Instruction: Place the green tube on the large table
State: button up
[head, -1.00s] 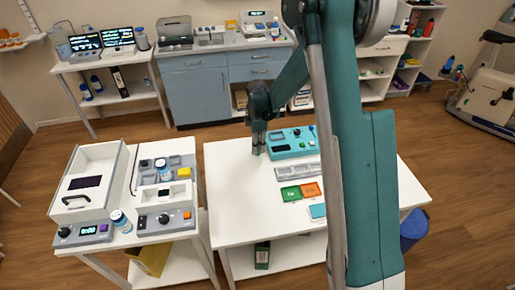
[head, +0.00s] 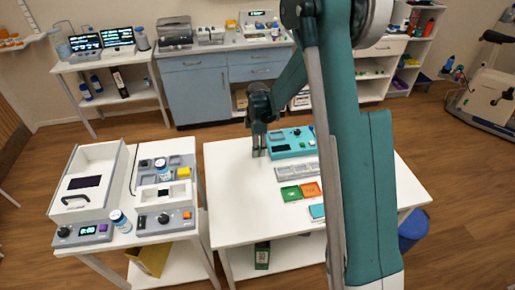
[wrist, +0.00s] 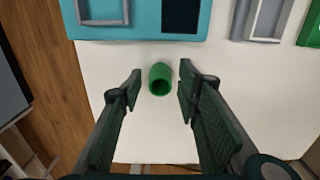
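The green tube (wrist: 160,77) is on the bare white top of the large table (wrist: 150,130), with its round open end facing the wrist camera. It appears to stand upright. My gripper (wrist: 162,92) is open, with one finger on each side of the tube and a visible gap on both sides. In the head view my gripper (head: 259,152) points down over the back left part of the large table (head: 237,205), in front of the teal device. The tube cannot be made out clearly there.
The teal device (head: 290,141) is just behind the tube. A grey tray (head: 296,172) and green (head: 290,194) and orange (head: 310,190) trays lie to the right. The table's left and front area is clear. A smaller table (head: 150,246) with equipment stands to the left.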

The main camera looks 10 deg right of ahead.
notch_tip(320, 180, up, 12)
jog(key=p, duration=0.1)
jog(key=shift+r, duration=0.15)
dwell(0.6)
dwell(0.4)
jog(key=s+d+r+m+t, duration=0.3)
jog(key=s+r+m, duration=0.5)
jog(key=s+r, duration=1)
jog(key=s+d+r+m+t, duration=0.1)
jog(key=s+m+t, duration=0.3)
jog(key=s+m, duration=0.6)
jog(key=s, duration=1.2)
jog(key=shift+d+r, duration=0.2)
